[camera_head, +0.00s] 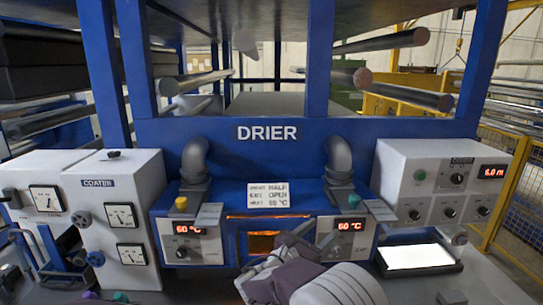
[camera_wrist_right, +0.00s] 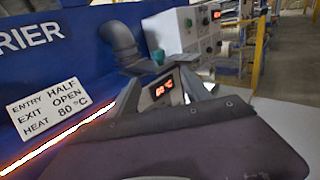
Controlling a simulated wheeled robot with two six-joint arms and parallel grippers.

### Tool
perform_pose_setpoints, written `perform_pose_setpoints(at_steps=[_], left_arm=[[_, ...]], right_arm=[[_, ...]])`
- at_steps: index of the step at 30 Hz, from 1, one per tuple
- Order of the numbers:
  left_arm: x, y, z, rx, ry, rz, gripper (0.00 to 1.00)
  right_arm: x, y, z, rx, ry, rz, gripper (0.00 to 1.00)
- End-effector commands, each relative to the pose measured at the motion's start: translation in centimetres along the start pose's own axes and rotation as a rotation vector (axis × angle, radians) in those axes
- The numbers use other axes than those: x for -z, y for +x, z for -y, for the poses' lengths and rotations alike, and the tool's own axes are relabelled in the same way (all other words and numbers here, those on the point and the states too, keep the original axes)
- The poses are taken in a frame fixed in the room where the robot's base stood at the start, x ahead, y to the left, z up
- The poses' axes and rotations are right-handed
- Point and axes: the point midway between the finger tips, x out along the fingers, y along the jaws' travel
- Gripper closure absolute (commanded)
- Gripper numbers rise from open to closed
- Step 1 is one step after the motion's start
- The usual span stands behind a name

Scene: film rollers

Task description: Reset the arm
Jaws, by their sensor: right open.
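My right gripper (camera_head: 308,236) is open in front of the blue drier (camera_head: 345,133), near the right 60 °C display (camera_head: 351,225). Its arm comes up from the bottom centre in the head view. In the right wrist view the open right gripper (camera_wrist_right: 160,88) shows at the middle, with a red display (camera_wrist_right: 164,88) visible between the fingers. My left gripper is not in view.
A sign (camera_head: 268,195) on the drier reads ENTRY HALF, EXIT OPEN, HEAT 80 °C. A glowing orange slot (camera_head: 263,243) lies below it. Grey pipes (camera_head: 339,160) stick out. A white coater box (camera_head: 115,205) stands left, another control box (camera_head: 440,160) right, with a bright panel (camera_head: 418,256) below.

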Motion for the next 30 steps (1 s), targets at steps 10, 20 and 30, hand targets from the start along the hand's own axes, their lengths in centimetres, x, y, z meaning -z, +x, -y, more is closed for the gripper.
perform_pose_setpoints(at_steps=[10, 20, 30], left_arm=[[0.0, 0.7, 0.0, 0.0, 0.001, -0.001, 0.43], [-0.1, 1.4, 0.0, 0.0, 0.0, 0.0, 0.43], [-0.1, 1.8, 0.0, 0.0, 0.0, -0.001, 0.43]], right_arm=[[-2.4, 5.4, 9.5, 0.223, 0.082, -0.027, 0.43], [7.1, 2.8, 24.9, 0.635, 0.358, -0.422, 0.43], [22.2, -16.6, 25.7, 1.508, 1.506, -0.848, 0.43]])
